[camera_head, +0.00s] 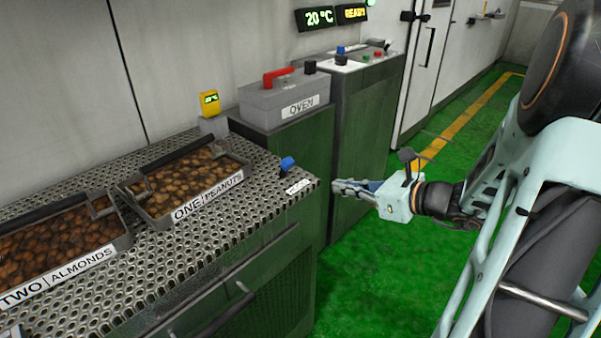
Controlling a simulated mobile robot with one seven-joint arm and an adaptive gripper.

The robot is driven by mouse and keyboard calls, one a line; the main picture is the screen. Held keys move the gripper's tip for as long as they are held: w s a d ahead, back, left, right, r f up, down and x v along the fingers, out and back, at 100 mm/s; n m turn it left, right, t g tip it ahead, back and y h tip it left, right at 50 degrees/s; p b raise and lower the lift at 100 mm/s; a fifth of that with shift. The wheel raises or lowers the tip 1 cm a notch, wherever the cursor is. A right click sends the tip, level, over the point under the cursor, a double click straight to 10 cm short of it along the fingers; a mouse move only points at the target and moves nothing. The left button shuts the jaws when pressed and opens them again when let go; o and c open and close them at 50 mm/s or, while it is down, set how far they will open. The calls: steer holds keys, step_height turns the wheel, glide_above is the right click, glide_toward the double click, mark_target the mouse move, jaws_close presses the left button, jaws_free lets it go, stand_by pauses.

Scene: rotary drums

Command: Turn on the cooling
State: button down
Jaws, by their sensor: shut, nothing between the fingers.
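A blue knob (287,164) stands at the right end of the perforated metal cooling table (232,222). A small white label (299,187) lies just in front of it; its text is too small to read. My gripper (340,189) is shut and empty. It points left, and in the picture its fingertips are just right of the table's corner, apart from the knob. I cannot tell the exact depth between the fingertips and the table.
Trays of peanuts (190,180) and almonds (55,240) sit on the table. Behind are a grey oven box (285,98) with a red handle (278,76), a yellow display (209,103) and a cabinet with buttons (345,62). Green floor (385,270) is open on the right.

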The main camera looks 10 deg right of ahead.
steer(key=shift+a, duration=0.2)
steer(key=b, duration=0.2)
glide_toward(289, 169)
steer(key=x, duration=0.2)
steer(key=f+x, duration=0.1)
steer(key=x, duration=0.2)
steer(key=shift+d, duration=0.1)
steer(key=shift+w+a+r, duration=0.2)
steer(key=shift+w+a, duration=0.05)
steer(key=shift+w, duration=0.2)
steer(key=shift+r+p, duration=0.1)
steer(key=shift+p, duration=0.2)
